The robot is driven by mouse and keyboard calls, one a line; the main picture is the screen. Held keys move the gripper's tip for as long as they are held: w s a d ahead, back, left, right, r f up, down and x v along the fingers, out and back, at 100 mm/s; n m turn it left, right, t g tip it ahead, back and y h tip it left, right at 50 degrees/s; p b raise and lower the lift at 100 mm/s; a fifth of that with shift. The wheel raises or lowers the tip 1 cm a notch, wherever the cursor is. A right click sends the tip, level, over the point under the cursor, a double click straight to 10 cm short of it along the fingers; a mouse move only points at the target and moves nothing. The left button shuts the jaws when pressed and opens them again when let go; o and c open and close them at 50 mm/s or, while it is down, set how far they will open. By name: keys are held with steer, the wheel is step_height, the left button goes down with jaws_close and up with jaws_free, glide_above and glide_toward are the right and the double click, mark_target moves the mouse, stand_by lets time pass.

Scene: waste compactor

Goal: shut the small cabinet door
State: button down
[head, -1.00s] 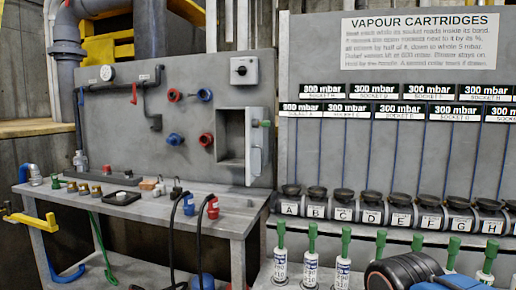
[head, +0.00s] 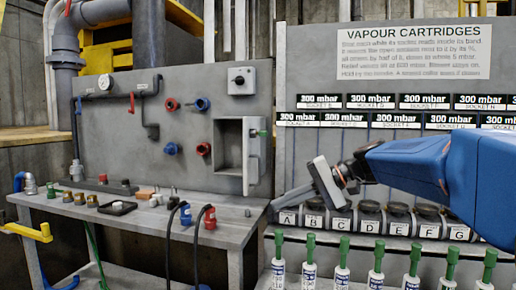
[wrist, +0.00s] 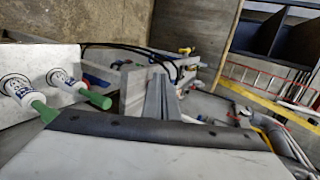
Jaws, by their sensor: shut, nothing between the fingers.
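The small cabinet (head: 229,150) is a grey open box on the upright panel. Its door (head: 252,165) stands open at the right side, swung out toward the viewer, with a green knob (head: 263,133) near its top. My gripper (head: 278,204) is to the right of the door and a little lower, apart from it in the picture. Its fingers point left and down, and they are shut and empty. The wrist view shows the fingers (wrist: 160,96) close together beyond the dark-edged gripper body. I cannot make out the door for certain there.
A workbench (head: 130,222) with fittings and two cabled plugs stands below the panel. Lidded sockets (head: 370,208) line the right board. Green-topped cartridges (head: 308,262) stand in front, with two also in the wrist view (wrist: 62,82). The space before the cabinet opening looks clear.

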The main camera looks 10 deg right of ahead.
steer(key=w+d+r+t+y, duration=0.3)
steer(key=w+d+r+y, duration=0.2)
steer(key=w+d+r, duration=0.65)
glide_toward(247, 145)
steer(key=x, duration=0.6)
steer(key=shift+w+a+r, duration=0.1)
steer(key=shift+w+a, duration=0.05)
steer(key=shift+a, duration=0.05)
steer(key=shift+a, duration=0.15)
